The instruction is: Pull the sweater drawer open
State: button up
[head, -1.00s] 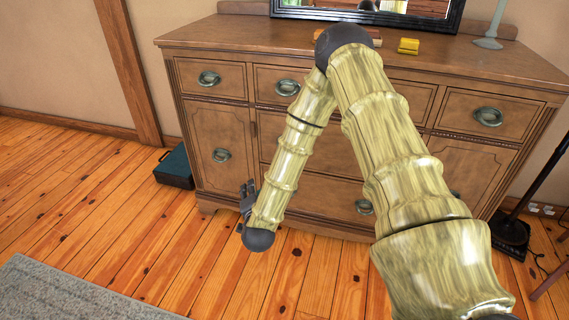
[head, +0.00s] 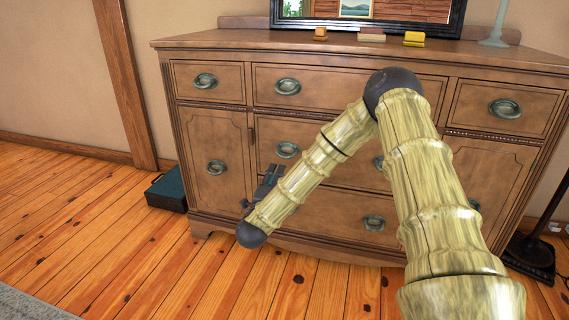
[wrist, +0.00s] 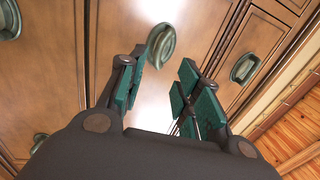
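A brown wooden dresser (head: 215,130) carries several drawers and side doors, with oval green-grey pulls. No label shows which drawer is the sweater drawer. My gripper (head: 270,176) is in front of the dresser's middle section, low and left, just below a drawer pull (head: 287,150). In the wrist view my gripper (wrist: 165,82) is open, its green-padded fingers spread apart. A pull (wrist: 161,46) lies ahead of the fingertips, close to the left finger in the picture; I cannot tell whether they touch. Nothing is held. The drawers I can see look shut. My arm hides part of the dresser front.
A dark teal case (head: 167,190) stands on the floor left of the dresser. Small blocks, including a yellow one (head: 414,39), and a framed mirror (head: 430,16) are on top. The wooden floor (head: 100,240) at left is clear.

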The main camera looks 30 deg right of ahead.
aim_at(285, 156)
jog(key=b+x, duration=0.3)
jog(key=x, duration=0.7)
jog(key=shift+w+d+r+b, duration=0.1)
jog(key=shift+w+d+b, duration=0.1)
jog(key=shift+b, duration=0.1)
grip_shut()
